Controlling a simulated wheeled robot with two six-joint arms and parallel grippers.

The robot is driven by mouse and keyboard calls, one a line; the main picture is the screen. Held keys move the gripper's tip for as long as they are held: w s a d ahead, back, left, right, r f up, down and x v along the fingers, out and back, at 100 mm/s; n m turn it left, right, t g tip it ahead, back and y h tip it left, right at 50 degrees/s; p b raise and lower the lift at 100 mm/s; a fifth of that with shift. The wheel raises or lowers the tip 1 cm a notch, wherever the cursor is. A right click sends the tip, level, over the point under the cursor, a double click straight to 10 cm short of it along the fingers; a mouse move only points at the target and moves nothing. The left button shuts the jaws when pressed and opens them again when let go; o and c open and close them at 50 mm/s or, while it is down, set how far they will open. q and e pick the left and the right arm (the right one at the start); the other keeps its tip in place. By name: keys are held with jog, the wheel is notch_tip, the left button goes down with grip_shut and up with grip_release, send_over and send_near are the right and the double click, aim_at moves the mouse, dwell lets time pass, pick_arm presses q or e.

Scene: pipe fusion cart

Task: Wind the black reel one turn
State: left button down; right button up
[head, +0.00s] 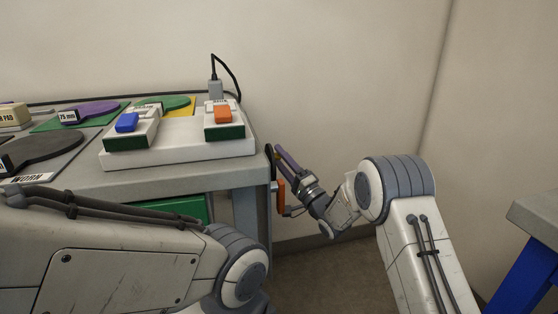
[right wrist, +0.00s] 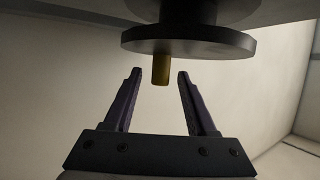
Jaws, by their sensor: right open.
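The black reel (right wrist: 188,43) shows in the right wrist view as a dark flanged disc seen nearly edge-on, with a short yellow peg (right wrist: 161,69) standing out from it. In the head view the reel is a thin dark edge (head: 269,153) at the cart's right side, mostly hidden. My right gripper (head: 281,156) is beside it, its purple fingers pointing toward it. In the right wrist view the fingers are open, one on each side of the peg's end, with gaps on both sides. My left arm crosses the lower left of the head view; its gripper is out of frame.
The grey cart top (head: 180,178) carries a white block with a blue switch (head: 127,122) and an orange switch (head: 222,114), and paddles at left. An orange part (head: 280,196) hangs below the reel. Another bench (head: 540,212) stands at far right. Floor between is clear.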

jog(key=shift+w+a+r, duration=0.25)
jog(key=shift+w+a, duration=0.1)
jog(key=shift+a, duration=0.05)
